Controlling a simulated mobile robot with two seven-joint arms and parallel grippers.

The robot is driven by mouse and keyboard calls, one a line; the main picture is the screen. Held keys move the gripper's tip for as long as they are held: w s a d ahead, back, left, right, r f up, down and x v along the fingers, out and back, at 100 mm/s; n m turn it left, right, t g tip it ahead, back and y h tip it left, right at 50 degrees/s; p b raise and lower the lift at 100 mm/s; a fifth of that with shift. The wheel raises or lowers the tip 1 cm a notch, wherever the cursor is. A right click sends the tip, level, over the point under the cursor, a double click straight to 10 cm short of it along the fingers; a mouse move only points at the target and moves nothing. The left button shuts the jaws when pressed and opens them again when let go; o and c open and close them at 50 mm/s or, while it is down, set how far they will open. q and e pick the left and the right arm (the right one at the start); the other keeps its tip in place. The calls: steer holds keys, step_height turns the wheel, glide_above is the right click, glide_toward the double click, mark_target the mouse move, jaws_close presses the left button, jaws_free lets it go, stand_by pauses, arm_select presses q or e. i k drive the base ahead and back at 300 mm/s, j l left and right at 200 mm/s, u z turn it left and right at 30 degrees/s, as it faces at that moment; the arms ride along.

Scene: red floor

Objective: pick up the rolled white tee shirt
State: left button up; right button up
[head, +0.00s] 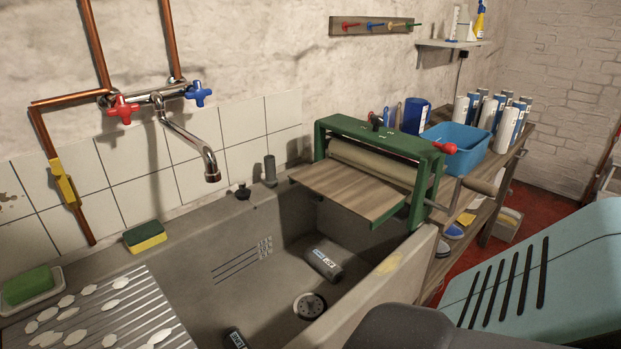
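I cannot make out a rolled white tee shirt for certain in the head view. Two dark cylinders with white lettering lie in the grey stone sink (225,235): one in the middle (324,264) and one at the bottom edge of the picture (235,339). A green-framed press (419,195) with a pale roller (370,164) and a wooden board (350,190) sits across the sink's far right end. Neither of my grippers is in view. A teal and dark grey shape covers the lower right.
A chrome tap (190,140) hangs over the sink. A ribbed drainboard (100,310) with white pieces is at the lower left, near sponges (145,236). A blue basin (456,149) and several white-and-blue cylinders (507,130) stand on a wooden bench. Red floor (550,200) shows at right.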

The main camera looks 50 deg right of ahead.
mark_target(329, 269)
steer(key=i+j+z, duration=0.2)
steer(key=z, duration=1.55)
steer(key=i+l, duration=0.1)
steer(key=l, duration=0.15)
steer(key=i+l, duration=0.1)
steer(key=l, duration=0.2)
steer(key=k+z, duration=0.25)
steer(key=k, duration=0.25)
steer(key=i+l, duration=0.15)
steer(key=l, duration=0.25)
steer(key=i+l, duration=0.2)
steer(key=l, duration=0.15)
steer(key=i+j+u, duration=0.25)
